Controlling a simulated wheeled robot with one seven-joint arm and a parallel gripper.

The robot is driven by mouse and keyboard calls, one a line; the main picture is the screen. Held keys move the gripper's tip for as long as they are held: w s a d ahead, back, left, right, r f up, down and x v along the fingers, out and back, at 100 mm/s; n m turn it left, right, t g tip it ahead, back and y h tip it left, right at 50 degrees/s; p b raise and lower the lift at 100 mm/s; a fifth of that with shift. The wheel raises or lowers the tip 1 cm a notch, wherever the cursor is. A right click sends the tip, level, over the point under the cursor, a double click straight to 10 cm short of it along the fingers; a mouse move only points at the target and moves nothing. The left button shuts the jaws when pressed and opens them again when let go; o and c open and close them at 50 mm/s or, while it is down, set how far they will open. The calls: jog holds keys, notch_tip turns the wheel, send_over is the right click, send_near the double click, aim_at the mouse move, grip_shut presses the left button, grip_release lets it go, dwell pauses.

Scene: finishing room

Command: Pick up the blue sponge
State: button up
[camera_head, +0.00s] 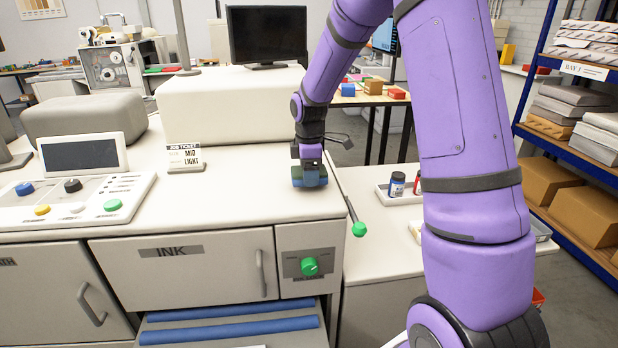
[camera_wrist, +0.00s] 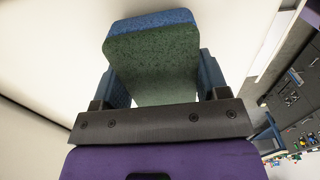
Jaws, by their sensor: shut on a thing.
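The blue sponge (camera_wrist: 150,22) has a dark green scouring layer and fills the space between my fingers in the wrist view. My gripper (camera_wrist: 152,85) is shut on it, with one blue finger pad on each side. In the head view my gripper (camera_head: 310,172) points down at the right end of the white machine top, and the sponge (camera_head: 312,182) shows low between the fingers. I cannot tell whether the sponge touches the surface below. My fingers hide part of its sides.
The white machine top (camera_head: 235,190) has free room left of my gripper. A job ticket stand (camera_head: 185,158) and a control panel (camera_head: 75,205) are further left. A green-knobbed lever (camera_head: 357,226) stands close on the right. Small bottles (camera_head: 397,184) sit in a tray beyond it.

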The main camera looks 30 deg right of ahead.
jog(key=shift+s+a+r, duration=0.2)
jog(key=shift+a+r, duration=0.1)
jog(key=shift+r, duration=0.2)
jog(key=shift+s+a+r, duration=0.15)
jog(key=shift+a+r, duration=0.1)
jog(key=shift+r, duration=0.2)
jog(key=s+a+r, duration=0.1)
jog(key=s+a, duration=0.6)
jog(key=a, duration=0.5)
jog(key=shift+s+a+r, duration=0.15)
jog(key=shift+a, duration=0.25)
